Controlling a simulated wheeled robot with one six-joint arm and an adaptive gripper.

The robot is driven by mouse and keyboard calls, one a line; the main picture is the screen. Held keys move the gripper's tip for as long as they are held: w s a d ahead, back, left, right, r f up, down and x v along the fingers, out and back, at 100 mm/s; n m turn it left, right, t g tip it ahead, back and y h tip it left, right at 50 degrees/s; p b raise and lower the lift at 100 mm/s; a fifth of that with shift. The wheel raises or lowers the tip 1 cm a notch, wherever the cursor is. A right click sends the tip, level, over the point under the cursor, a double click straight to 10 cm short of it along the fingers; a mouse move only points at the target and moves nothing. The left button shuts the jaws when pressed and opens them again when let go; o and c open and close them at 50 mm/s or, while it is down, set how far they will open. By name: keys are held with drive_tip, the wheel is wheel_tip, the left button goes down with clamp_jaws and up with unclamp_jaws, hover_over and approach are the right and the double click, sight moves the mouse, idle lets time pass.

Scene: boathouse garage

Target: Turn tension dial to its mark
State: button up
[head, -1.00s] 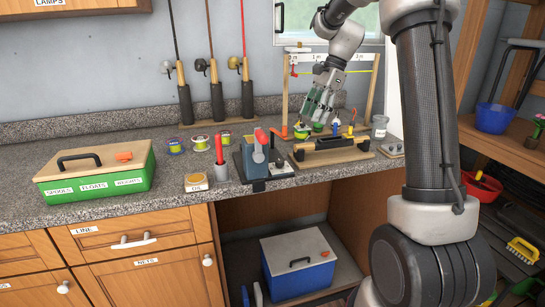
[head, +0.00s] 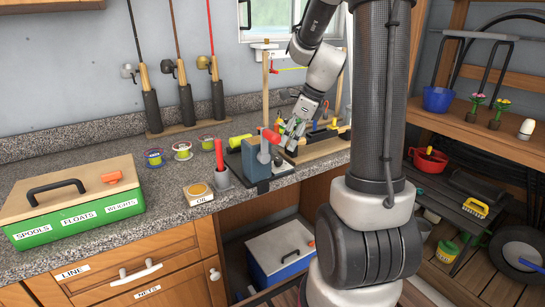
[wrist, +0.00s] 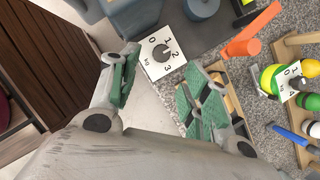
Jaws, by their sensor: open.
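That body seems to be the grey-blue winder (head: 256,163) with a red handle at the counter's front edge. In the head view my gripper (head: 291,137) is just right of the winder.
An orange lever (wrist: 250,30) lies right of the dial. A second numbered plate (wrist: 291,82) is on a yellow-green thing farther right. A green toolbox (head: 75,205) is far left.

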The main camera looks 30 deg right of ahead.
sight(279, 159)
drive_tip(key=shift+x, duration=3.9)
drive_tip(key=shift+w, duration=0.1)
drive_tip(key=c, duration=1)
